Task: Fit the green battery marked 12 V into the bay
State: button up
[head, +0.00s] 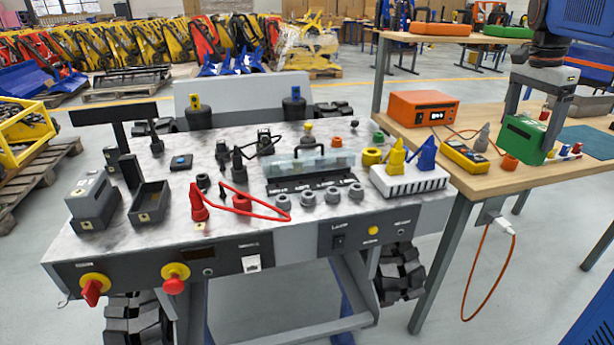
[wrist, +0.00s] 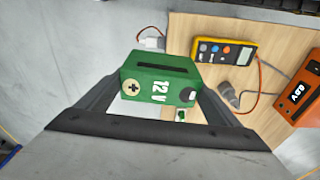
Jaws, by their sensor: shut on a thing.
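The green battery (head: 522,142), marked 12 V, is between the fingers of my gripper (head: 528,105) at the wooden bench on the right. In the wrist view the battery (wrist: 150,72) shows its 12 V mark, a plus terminal and a dark slot, with one finger of my gripper (wrist: 157,88) on each side. I cannot tell whether its underside is clear of the bench. An open dark box (head: 150,202), which looks like the bay, is empty on the left of the carrier's marbled top. A grey block (head: 92,200) stands just left of it.
The carrier top (head: 240,170) holds a red cable (head: 245,207), a clear-covered terminal box (head: 312,170), a white ribbed block (head: 408,183) and several knobs. On the bench are a yellow meter (head: 465,156) and an orange 0.0V box (head: 423,108).

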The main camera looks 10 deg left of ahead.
aim_at(148, 205)
jog(key=k+j, duration=0.1)
jog(key=j, duration=0.35)
jog(key=k+j, duration=0.1)
jog(key=j, duration=0.4)
jog(key=k+j, duration=0.1)
jog(key=j, duration=0.35)
jog(key=k+j, duration=0.1)
jog(key=j, duration=0.4)
jog(key=k+j, duration=0.1)
jog(key=j, duration=0.35)
jog(key=k+j, duration=0.1)
jog(key=j, duration=1.9)
jog(key=i, duration=0.05)
